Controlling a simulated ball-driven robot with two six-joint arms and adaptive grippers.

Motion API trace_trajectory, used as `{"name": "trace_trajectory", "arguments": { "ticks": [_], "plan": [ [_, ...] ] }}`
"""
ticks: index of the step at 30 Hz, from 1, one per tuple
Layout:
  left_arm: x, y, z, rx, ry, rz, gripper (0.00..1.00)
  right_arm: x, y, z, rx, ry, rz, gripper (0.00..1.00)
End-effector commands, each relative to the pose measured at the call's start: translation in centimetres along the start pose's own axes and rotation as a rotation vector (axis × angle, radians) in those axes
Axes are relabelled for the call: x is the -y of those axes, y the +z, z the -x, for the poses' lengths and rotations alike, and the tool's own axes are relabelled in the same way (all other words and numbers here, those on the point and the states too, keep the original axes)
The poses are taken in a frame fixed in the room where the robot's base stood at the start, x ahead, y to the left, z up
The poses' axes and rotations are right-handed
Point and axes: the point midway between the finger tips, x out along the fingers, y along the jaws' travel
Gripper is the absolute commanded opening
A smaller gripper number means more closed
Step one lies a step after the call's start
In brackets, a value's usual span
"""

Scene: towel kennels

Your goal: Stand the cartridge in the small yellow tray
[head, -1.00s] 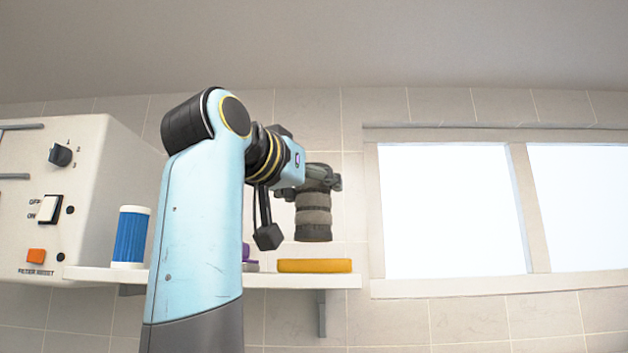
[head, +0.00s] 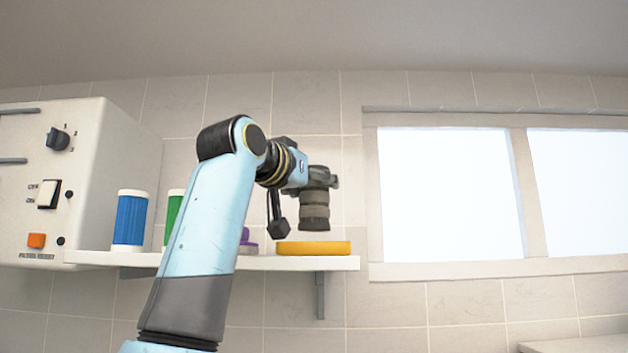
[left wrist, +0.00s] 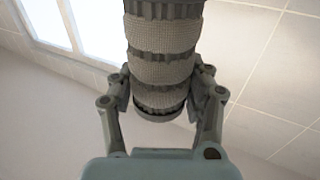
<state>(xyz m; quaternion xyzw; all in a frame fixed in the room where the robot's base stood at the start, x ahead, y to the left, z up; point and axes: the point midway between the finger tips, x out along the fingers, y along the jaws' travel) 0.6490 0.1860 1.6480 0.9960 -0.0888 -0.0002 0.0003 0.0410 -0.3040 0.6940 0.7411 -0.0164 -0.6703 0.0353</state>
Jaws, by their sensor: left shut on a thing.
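The cartridge (head: 314,214) is a dark grey cylinder with lighter mesh bands, held upright. My left gripper (head: 318,182) is shut on it near its upper part. The left wrist view shows the cartridge (left wrist: 162,70) between both fingers (left wrist: 162,88). The small yellow tray (head: 313,249) lies on the white shelf, near its right end. In the head view the cartridge's lower end appears just above the tray, with a narrow gap between them; depth is hard to judge. My right gripper is in neither view.
The white shelf (head: 300,263) also carries a blue cartridge (head: 130,220), a green one (head: 174,215) and a purple item (head: 247,243), partly hidden by my arm. A control box (head: 60,185) stands at the left. A window (head: 445,200) is at the right.

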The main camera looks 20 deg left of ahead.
Motion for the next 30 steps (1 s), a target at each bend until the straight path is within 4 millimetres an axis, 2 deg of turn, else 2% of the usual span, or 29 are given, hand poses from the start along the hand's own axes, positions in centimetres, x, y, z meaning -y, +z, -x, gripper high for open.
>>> {"name": "trace_trajectory", "arguments": {
  "ticks": [2, 12, 28, 29, 30],
  "plan": [
    [0.3, 0.2, -0.5, 0.001, 0.0, 0.0, 0.1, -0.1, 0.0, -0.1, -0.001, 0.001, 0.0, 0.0],
    [0.2, 3.0, -0.4, -0.001, 0.0, 0.0, 0.1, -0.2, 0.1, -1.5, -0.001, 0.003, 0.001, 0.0],
    [0.2, 3.7, -0.4, -0.001, 0.0, 0.0, 0.1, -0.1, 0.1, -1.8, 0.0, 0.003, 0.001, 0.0],
    [0.2, 3.7, -0.4, -0.001, 0.0, 0.0, 0.54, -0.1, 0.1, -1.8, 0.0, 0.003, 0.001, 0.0],
    [0.2, 3.7, -0.4, -0.001, 0.0, 0.0, 0.6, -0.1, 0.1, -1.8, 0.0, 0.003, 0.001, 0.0]
  ]
}}
